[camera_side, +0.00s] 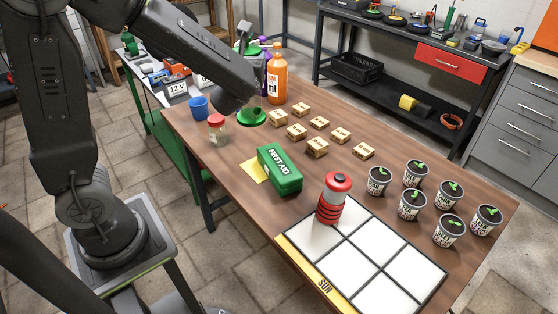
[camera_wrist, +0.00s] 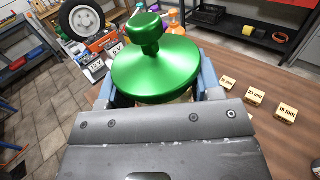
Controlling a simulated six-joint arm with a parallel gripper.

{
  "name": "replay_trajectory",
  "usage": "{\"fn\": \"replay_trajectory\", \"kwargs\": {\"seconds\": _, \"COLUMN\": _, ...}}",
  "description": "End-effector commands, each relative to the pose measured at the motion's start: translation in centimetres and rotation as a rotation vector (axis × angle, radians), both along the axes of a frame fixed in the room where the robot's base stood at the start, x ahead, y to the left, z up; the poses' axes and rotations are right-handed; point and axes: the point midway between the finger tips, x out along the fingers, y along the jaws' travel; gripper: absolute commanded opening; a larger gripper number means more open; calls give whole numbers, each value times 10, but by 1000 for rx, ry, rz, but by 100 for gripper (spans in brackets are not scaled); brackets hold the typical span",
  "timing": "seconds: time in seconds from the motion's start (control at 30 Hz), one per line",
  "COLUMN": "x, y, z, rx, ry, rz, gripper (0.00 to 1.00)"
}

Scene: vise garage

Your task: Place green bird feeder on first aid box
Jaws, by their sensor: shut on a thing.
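The green bird feeder (camera_wrist: 155,68) fills the middle of the wrist view, its lid and knob toward the camera. My gripper (camera_wrist: 158,90) is shut on it, with a blue-grey finger on each side. Whether the base touches the table I cannot tell. The green first aid box (camera_side: 280,170) lies on the table, nearer the camera, with its top bare.
A yellow paper (camera_side: 254,170) lies beside the box. A red-lidded jar (camera_side: 217,129), blue cup (camera_side: 199,107) and orange bottle (camera_side: 277,78) stand near the feeder.

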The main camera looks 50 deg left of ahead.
Motion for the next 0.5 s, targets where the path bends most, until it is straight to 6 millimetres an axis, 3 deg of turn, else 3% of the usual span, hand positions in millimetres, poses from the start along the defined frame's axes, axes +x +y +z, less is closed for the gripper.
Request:
{"fn": "replay_trajectory", "kwargs": {"seconds": 0.1, "x": -22, "y": 9, "z": 3, "rx": 0, "ry": -3, "rz": 1, "gripper": 10}}
{"fn": "replay_trajectory", "kwargs": {"seconds": 0.23, "x": -34, "y": 14, "z": 3, "rx": -1, "ry": -1, "rz": 0, "gripper": 10}}
{"fn": "replay_trajectory", "kwargs": {"seconds": 0.5, "x": -23, "y": -7, "z": -14, "rx": -1, "ry": 6, "rz": -6, "gripper": 10}}
